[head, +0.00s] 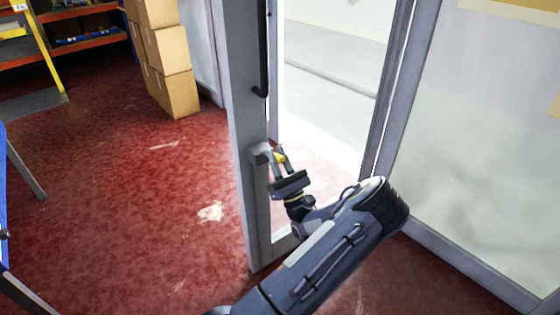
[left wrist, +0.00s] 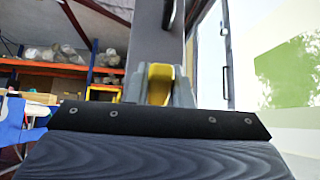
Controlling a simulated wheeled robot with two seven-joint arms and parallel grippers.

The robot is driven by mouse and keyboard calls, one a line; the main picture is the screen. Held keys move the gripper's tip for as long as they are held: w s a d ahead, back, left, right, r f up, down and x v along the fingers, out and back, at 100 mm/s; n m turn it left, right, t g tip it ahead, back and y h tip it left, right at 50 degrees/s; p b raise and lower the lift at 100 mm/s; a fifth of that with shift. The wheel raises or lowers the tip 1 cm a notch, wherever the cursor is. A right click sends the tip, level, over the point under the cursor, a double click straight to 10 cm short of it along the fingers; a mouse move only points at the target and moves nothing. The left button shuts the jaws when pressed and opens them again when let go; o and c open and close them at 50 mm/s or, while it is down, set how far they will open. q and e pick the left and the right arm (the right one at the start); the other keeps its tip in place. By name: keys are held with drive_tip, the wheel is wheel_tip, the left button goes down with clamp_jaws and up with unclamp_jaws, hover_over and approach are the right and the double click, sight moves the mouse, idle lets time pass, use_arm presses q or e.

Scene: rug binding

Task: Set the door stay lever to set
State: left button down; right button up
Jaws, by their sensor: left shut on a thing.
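The door stay lever (head: 280,157) is a small yellow piece beside a grey housing (head: 259,154) on the edge of the grey door (head: 247,110). My left gripper (head: 281,161) reaches it from the lower right and is shut on it. In the left wrist view the yellow lever (left wrist: 160,84) sits between the two grey fingers of my left gripper (left wrist: 160,88), with the door post rising behind. The fingers partly hide the lever, and I cannot read any marking of its setting. My right gripper is not in view.
The door stands open beside a bright doorway (head: 335,85). A black pull handle (head: 262,60) is above the housing. Stacked cardboard boxes (head: 165,60) and orange shelving (head: 85,25) stand at the back left. The red floor (head: 130,200) left of the door is mostly clear.

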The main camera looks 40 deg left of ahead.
use_arm(q)
drive_tip(key=shift+a, duration=0.15)
drive_tip(key=c, duration=1.3)
unclamp_jaws()
drive_tip(key=shift+f, duration=0.1)
drive_tip(key=v, duration=0.7)
drive_tip(key=shift+s+d+f, duration=0.1)
drive_tip(key=shift+d+f, duration=0.15)
drive_tip(key=shift+f, duration=0.05)
